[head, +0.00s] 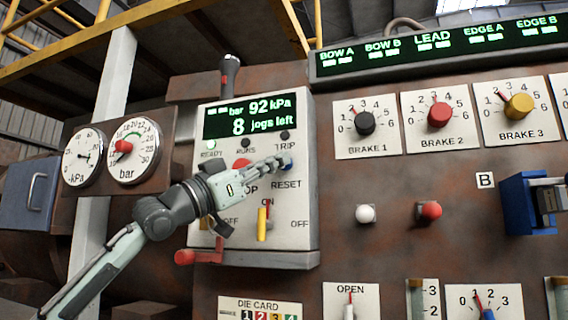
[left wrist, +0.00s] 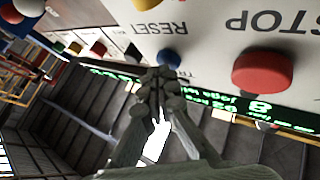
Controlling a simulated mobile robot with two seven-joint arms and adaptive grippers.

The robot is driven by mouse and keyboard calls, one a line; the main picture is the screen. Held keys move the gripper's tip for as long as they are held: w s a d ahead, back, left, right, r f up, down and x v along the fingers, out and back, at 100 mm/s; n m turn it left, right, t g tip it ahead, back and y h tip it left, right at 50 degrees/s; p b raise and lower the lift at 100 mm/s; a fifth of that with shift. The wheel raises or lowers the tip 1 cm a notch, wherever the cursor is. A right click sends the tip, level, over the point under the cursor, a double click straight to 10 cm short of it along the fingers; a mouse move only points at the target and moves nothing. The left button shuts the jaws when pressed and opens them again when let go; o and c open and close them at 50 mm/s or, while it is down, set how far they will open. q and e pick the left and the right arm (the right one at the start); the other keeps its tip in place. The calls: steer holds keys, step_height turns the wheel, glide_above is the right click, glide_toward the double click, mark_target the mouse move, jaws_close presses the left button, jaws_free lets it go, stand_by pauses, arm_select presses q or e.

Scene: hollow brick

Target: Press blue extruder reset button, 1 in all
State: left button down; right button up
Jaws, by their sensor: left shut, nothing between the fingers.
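The blue reset button (head: 288,167) sits on the white control panel (head: 290,205), just above the word RESET and mostly covered by my fingertips. It shows more clearly in the left wrist view (left wrist: 168,58), just beyond the fingertips. My left gripper (head: 284,162) is shut and empty, with its tips right at the button. The left wrist view also shows the closed fingers (left wrist: 160,76). I cannot tell whether they touch the button or whether it is pushed in. My right gripper is not in view.
The large red STOP button (left wrist: 262,72) is close beside the reset button. A yellow lever (head: 262,224) and a red handle (head: 198,257) stick out below.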

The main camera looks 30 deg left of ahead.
arm_select(q)
steer(key=shift+s+d, duration=0.15)
steer(key=shift+s, duration=0.5)
steer(key=shift+s+d+b, duration=0.2)
steer(key=shift+s+b, duration=0.2)
steer(key=shift+s, duration=0.4)
steer(key=shift+s+d+b, duration=0.2)
steer(key=shift+s+b, duration=0.25)
steer(key=shift+s, duration=0.4)
steer(key=shift+s+d+b, duration=0.2)
steer(key=shift+s+b, duration=0.2)
steer(key=shift+s, duration=0.4)
